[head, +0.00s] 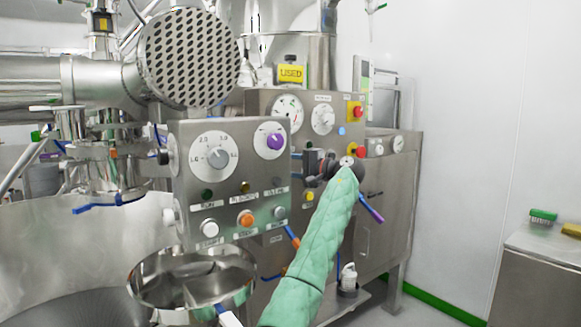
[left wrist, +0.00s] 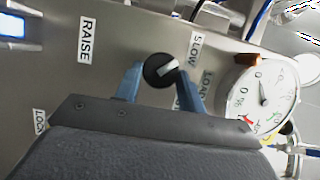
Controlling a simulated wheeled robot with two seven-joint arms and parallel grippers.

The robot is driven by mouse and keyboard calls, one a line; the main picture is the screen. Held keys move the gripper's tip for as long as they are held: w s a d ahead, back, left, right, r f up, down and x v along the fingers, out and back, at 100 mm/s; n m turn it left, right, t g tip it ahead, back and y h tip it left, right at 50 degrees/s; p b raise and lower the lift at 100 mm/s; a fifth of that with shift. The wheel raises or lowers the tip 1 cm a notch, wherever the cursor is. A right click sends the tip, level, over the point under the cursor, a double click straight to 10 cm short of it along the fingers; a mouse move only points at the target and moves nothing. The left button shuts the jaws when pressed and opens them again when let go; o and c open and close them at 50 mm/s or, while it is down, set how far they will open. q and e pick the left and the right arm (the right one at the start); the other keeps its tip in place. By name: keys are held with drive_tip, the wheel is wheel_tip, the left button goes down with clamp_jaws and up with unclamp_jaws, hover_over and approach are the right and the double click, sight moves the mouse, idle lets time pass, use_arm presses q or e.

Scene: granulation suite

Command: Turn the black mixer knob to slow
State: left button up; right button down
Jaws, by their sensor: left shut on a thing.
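The black mixer knob (left wrist: 160,70) is a small round knob with a pale pointer line, on a grey metal panel in the left wrist view. It sits between the two blue fingers of my left gripper (left wrist: 155,80), which is shut on it. The pale line slants to the upper right, toward the SLOW label (left wrist: 196,50). The LOAD label (left wrist: 209,88) is just below that, partly covered. In the head view my left gripper (head: 309,165) is at the machine panel, at the end of a green-sleeved arm. My right gripper is not in view.
A round gauge (left wrist: 262,95) is right of the gripper in the left wrist view. In the head view, a nearer panel (head: 235,150) with dials and buttons juts out on the left. A steel bowl (head: 190,280) is below it. The floor on the right is open.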

use_arm(q)
drive_tip(key=shift+f, duration=0.15)
drive_tip(key=o, duration=1)
drive_tip(key=shift+c, duration=0.2)
drive_tip(key=v, duration=0.7)
drive_tip(key=shift+d, duration=0.4)
drive_tip(key=shift+s, duration=0.15)
